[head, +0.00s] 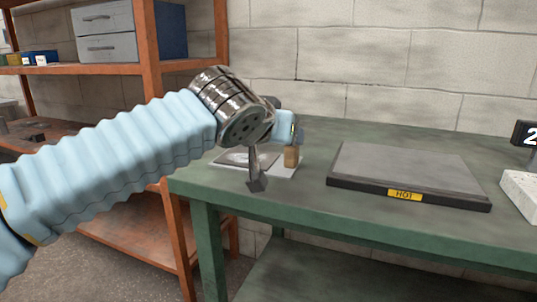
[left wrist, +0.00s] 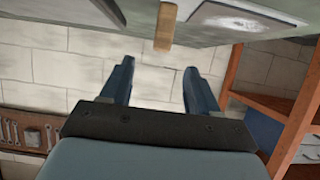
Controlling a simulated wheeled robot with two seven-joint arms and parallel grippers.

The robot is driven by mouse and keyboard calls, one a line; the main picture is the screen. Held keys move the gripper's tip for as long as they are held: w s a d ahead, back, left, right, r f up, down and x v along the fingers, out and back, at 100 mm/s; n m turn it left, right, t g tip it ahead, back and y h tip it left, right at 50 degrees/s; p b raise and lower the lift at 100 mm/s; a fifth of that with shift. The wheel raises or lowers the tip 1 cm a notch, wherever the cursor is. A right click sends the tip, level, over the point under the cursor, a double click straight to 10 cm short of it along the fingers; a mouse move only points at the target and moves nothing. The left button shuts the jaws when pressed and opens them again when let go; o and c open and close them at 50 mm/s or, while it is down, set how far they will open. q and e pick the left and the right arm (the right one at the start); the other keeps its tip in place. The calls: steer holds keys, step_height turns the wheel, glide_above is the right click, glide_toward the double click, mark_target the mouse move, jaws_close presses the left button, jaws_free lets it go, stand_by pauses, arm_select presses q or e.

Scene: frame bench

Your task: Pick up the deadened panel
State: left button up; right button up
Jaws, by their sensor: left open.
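My left gripper (head: 268,165) is above the panel in the head view. In the left wrist view its two fingers (left wrist: 158,78) are apart with nothing between them. My right gripper is not in view.
A tan block-like piece (head: 291,157) is by the panel, close to my gripper. A dark slab labelled HOT (head: 405,172) lies to the right, with a white block (head: 521,190) at the right edge. An orange shelf rack (head: 152,62) stands left of the bench.

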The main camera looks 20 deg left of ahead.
arm_select(q)
glide_above(284, 166)
steer(key=s+d, duration=0.1)
steer(key=s, duration=0.1)
steer(key=f, duration=0.2)
steer(key=shift+w+d+f, duration=0.1)
steer(key=shift+w+f, duration=0.1)
steer(key=shift+f, duration=0.15)
steer(key=shift+p+x, duration=0.8)
steer(key=shift+x, duration=2)
steer(key=shift+r, duration=0.1)
jaws_close()
